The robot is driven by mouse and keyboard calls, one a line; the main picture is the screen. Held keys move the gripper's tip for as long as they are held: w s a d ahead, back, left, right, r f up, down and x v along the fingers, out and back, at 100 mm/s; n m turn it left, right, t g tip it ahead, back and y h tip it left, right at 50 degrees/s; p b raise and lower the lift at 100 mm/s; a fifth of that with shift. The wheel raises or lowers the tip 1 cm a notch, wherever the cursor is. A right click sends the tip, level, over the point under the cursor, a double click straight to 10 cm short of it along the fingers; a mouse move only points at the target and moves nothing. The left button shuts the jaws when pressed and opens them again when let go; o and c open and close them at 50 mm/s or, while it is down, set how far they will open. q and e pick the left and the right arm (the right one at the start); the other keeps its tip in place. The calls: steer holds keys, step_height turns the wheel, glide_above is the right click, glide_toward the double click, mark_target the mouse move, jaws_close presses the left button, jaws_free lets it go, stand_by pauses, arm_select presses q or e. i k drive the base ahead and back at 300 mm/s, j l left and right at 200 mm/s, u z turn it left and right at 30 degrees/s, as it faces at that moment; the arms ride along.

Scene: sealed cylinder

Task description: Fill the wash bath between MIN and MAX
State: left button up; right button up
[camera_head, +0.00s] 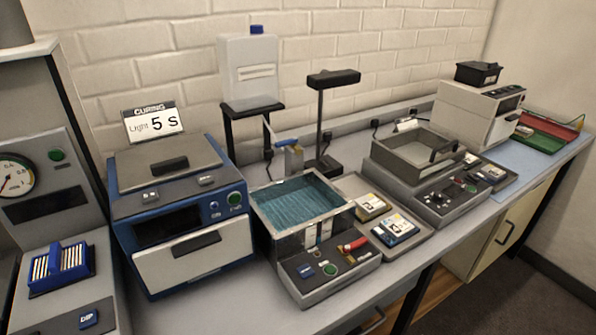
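The wash bath (342,199) is an open-topped grey tank in the middle of the bench. Blue-tinted, rippled liquid (300,203) shows inside, below the rim. A small light gauge strip (318,236) is on its front wall; the MIN and MAX marks and the exact level are too small to read. A tap with a blue lever (288,143) stands behind the bath. A white container with a blue cap (248,70) sits on a black stand (229,130) above and behind it. The control panel (330,266) has a green button and a red handle. Neither gripper shows.
A blue curing unit (180,215) with a "Light 5 s" sign (152,123) stands left of the bath. A tray (417,242) with blue-and-white packs is to its right, then a grey open basin unit (415,155) and a white machine (478,112). The bench front is mostly clear.

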mark_target(293, 140)
steer(key=i+l, duration=0.1)
steer(key=l, duration=0.55)
steer(key=i+l+u, duration=0.1)
steer(key=l, duration=0.55)
steer(key=i+l, duration=0.1)
steer(key=l, duration=0.55)
